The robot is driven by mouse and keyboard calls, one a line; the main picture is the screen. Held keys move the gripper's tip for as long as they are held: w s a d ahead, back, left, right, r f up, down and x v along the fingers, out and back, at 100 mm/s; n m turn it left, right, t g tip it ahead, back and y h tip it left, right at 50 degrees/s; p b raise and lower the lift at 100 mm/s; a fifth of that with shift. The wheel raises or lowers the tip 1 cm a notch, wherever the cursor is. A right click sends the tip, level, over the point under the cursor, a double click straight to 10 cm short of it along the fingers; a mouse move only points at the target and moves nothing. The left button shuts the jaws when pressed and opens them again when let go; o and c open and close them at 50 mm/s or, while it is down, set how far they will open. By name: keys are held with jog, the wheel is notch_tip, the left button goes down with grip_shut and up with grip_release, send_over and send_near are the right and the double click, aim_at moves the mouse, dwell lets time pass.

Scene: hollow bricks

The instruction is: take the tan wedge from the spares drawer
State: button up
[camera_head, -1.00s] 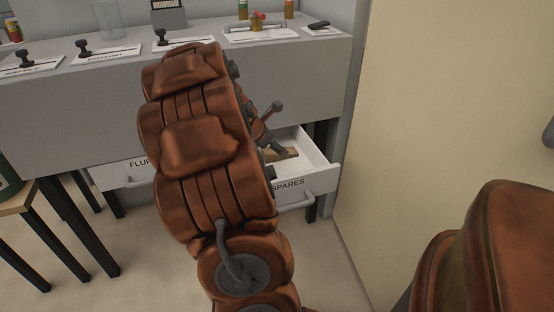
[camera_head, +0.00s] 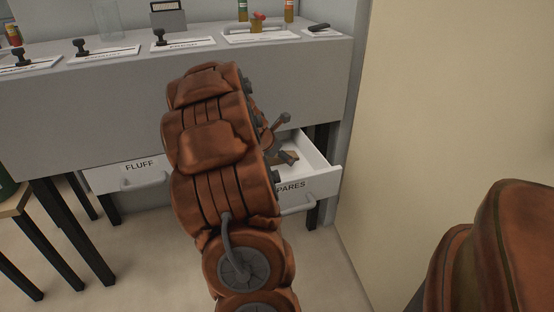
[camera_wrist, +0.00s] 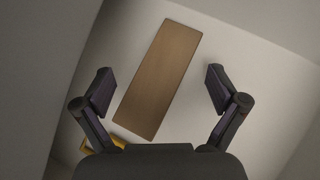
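The spares drawer (camera_head: 322,180) stands pulled open under the grey counter, its label partly hidden by my arm. In the wrist view the tan wedge (camera_wrist: 162,75) lies on the pale drawer floor (camera_wrist: 225,55) as a long, slightly tilted brown block. My gripper (camera_wrist: 160,89) is open above it, one finger on each side, with a gap to the wedge on both sides. It holds nothing. In the head view my arm hides most of the gripper and part of the drawer's inside.
A yellow piece (camera_wrist: 100,143) lies at the lower left in the wrist view, partly hidden by my gripper. Drawer walls rise close on both sides. The drawer labelled FLUFF (camera_head: 150,176) is to the left. A cream wall (camera_head: 440,110) stands to the right.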

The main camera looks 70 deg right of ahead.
jog(key=c, duration=1.4)
jog(key=shift+c, duration=0.2)
